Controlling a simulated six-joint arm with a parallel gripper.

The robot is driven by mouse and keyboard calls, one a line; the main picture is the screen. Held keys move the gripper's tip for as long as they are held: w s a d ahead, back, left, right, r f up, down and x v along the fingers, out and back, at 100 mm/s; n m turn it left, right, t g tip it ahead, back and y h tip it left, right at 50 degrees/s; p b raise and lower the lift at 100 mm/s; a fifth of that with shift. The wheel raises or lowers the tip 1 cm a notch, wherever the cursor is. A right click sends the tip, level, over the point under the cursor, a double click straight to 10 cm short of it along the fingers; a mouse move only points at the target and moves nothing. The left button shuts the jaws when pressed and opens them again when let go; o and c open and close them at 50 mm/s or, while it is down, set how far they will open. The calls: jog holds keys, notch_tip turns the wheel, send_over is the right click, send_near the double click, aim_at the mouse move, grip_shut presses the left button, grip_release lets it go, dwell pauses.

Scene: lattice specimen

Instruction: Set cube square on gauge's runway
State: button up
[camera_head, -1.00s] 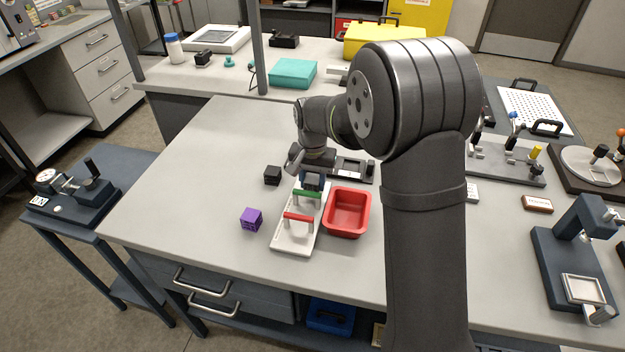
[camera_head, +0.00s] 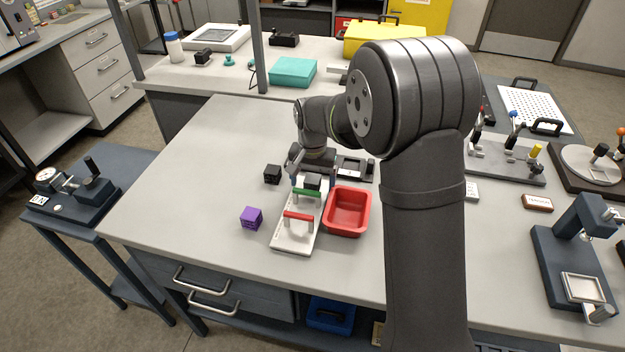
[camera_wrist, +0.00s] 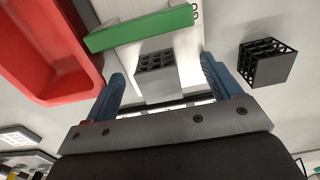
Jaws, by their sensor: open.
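The gauge is a white plate (camera_head: 288,238) with a green bar (camera_head: 306,193) and a red bar (camera_head: 298,216) across it on posts. A dark grey lattice cube (camera_wrist: 157,66) rests on the white runway just by the green bar; in the head view it (camera_head: 313,183) shows behind that bar. My gripper (camera_wrist: 164,76) is open, its blue fingers on either side of this cube with visible gaps. Whether the cube is exactly square to the runway I cannot tell. A black lattice cube (camera_head: 272,174) and a purple cube (camera_head: 251,218) stand on the table left of the gauge.
A red tray (camera_head: 366,222) stands close along the gauge's right side. A dark fixture (camera_head: 368,170) lies behind it. The table at the left and front left is clear. Other fixtures (camera_head: 505,165) stand at the right.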

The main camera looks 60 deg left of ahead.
jog(key=shift+r, duration=2.5)
jog(key=shift+o, duration=0.3)
notch_tip(320, 180, up, 17)
jog(key=o, duration=0.3)
jog(key=shift+r, duration=0.15)
jog(key=m, duration=1.8)
send_over(312, 178)
jog(key=f, duration=1.3)
jog(key=shift+w+f, duration=0.1)
jog(key=shift+w, duration=0.15)
